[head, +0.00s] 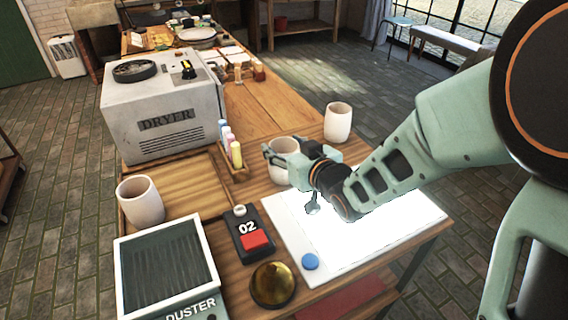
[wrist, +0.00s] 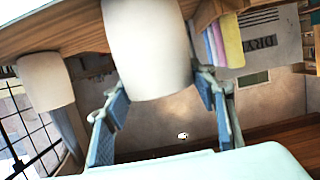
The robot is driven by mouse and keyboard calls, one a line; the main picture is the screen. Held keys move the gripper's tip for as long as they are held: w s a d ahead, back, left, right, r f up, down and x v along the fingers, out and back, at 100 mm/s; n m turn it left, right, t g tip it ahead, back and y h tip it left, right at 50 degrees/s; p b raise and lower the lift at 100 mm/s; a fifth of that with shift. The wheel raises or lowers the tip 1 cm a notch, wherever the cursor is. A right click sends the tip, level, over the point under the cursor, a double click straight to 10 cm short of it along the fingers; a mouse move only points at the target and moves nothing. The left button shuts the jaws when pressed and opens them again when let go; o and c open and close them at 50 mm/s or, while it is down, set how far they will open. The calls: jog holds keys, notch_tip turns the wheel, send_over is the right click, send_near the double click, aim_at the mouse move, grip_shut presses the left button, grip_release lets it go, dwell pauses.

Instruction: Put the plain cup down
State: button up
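A plain off-white cup (head: 283,149) stands upright at my gripper (head: 287,157), behind the glowing white panel. In the wrist view, the same cup (wrist: 148,45) lies between the two blue-padded fingers (wrist: 160,105), which appear to touch it on both sides. The gripper looks shut on it. The gripper hides part of the cup in the head view, and its base is hard to see, so I cannot tell if it rests on the table. Two similar cups stand apart: one (head: 338,122) at the right table edge, one (head: 140,201) at the left.
The lit white panel (head: 400,222) lies in front of the gripper. A red-button box (head: 251,235), a duster tray (head: 170,262) and a gold round object (head: 273,285) are nearby. The dryer (head: 160,118) and a holder of coloured sticks (head: 234,172) stand left. Bare wood (head: 285,115) lies behind.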

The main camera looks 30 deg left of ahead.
grip_shut()
jog(key=shift+r, duration=0.15)
